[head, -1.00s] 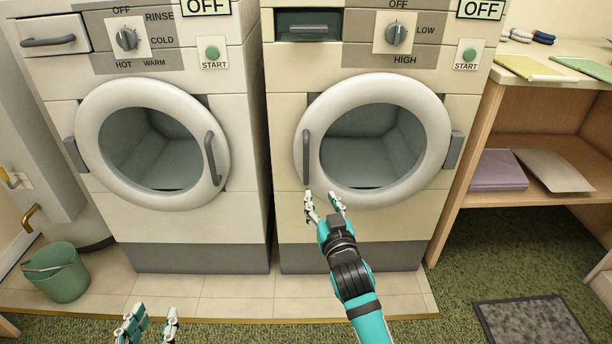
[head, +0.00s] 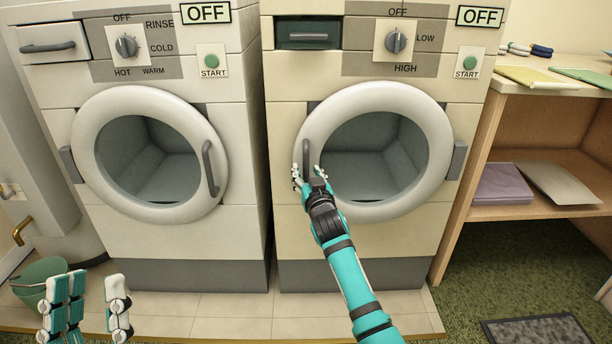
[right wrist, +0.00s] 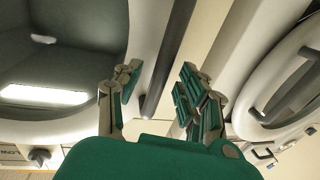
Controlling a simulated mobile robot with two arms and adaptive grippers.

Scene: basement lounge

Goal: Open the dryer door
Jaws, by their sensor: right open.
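The dryer (head: 292,235) is the cream machine on the right, with LOW and HIGH on its dial panel. Its round door (head: 434,108) looks closed. The upright dark grey door handle (head: 306,150) sits on the door's left side. My right gripper (head: 308,172) is at the handle's lower part, fingers apart, one on each side of it in the head view. In the right wrist view the handle (right wrist: 168,62) runs between the open fingers (right wrist: 157,90); contact cannot be told. My left gripper (head: 91,302) is open and empty, low at the left.
The washer (head: 245,160) stands to the left, its round door closed. A green bucket (head: 28,284) is on the floor at the far left. A wooden shelf unit (head: 480,190) stands close to the dryer's right.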

